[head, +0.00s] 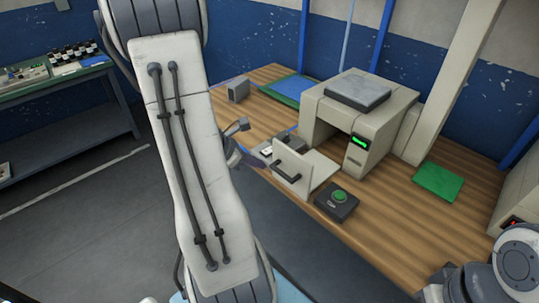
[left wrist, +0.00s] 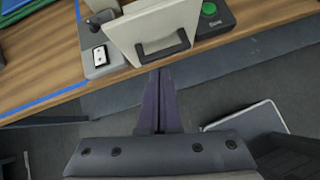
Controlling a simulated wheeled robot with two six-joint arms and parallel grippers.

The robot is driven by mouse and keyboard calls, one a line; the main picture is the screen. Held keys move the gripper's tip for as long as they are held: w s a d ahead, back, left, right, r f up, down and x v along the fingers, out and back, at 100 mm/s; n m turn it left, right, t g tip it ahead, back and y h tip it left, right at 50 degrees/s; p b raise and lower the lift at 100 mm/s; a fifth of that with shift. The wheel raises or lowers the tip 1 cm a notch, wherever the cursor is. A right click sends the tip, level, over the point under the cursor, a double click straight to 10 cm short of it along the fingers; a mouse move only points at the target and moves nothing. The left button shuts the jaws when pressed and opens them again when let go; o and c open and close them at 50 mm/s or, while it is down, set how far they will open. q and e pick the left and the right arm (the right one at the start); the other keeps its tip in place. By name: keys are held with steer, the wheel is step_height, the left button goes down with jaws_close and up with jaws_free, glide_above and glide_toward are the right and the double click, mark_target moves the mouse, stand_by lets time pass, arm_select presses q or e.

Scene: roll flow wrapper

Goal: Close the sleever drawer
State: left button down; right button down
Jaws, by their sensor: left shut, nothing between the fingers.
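The sleever (head: 365,110) is a beige machine on the wooden table with a green-lit display. Its drawer (head: 318,166) is pulled out toward the table's front edge. The upright front panel (head: 291,160) carries a black bar handle (head: 285,172); the panel (left wrist: 155,25) and handle (left wrist: 163,48) also show in the left wrist view. My left gripper (left wrist: 160,75) is shut and empty, its dark purple fingertips just in front of the handle; I cannot tell whether they touch. In the head view my left arm hides most of that gripper.
A black box with a green button (head: 338,200) stands right of the drawer. A grey block with a white card (left wrist: 100,55) lies left of the panel. A green pad (head: 438,183) lies at the right. A small grey box (head: 238,90) stands at the back left.

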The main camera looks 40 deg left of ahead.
arm_select(q)
steer(key=s+a+n+y, duration=0.1)
steer(key=s+a+n, duration=0.1)
steer(key=a+n, duration=0.15)
steer(key=w+a+r+p+x, duration=0.1)
steer(key=w+x, duration=0.1)
steer(key=x, duration=1)
steer(key=shift+a+r+y, duration=0.15)
steer(key=shift+y, duration=0.15)
steer(key=shift+w, duration=0.1)
steer(key=shift+w, duration=0.1)
